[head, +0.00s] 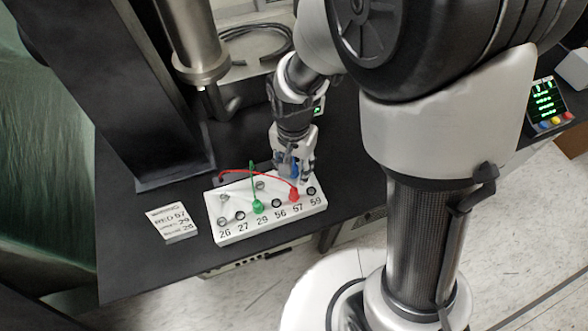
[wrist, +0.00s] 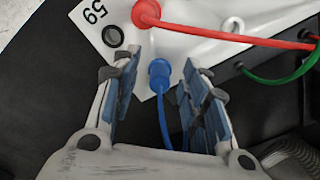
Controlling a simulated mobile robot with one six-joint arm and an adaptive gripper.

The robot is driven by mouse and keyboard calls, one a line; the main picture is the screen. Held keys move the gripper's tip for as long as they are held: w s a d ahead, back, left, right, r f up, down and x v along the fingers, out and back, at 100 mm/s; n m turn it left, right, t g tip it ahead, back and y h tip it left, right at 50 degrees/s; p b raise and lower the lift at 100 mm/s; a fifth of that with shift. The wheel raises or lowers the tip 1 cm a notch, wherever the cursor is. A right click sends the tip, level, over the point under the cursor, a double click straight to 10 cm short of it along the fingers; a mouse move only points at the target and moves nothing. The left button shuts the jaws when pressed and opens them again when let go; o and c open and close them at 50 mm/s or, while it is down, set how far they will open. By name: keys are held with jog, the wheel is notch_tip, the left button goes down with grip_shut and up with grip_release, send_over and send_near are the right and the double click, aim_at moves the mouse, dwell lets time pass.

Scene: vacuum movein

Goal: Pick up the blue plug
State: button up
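The blue plug (wrist: 158,76) shows in the wrist view at the edge of the white socket board (wrist: 195,15), with its blue cable trailing down toward my palm. My gripper (wrist: 166,62) is open, with one blue-padded finger on each side of the plug. Gaps show between the plug and both fingers. In the head view my gripper (head: 294,166) points down at the back right of the board (head: 235,233), and the plug is mostly hidden there by the fingers.
A red plug (head: 294,195) is at the socket marked 57 and a green plug (head: 257,205) at 29, with cables arching behind. A printed card (head: 171,224) lies left of the board on the black table. A metal column (head: 195,45) stands behind.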

grip_shut()
dwell(0.5)
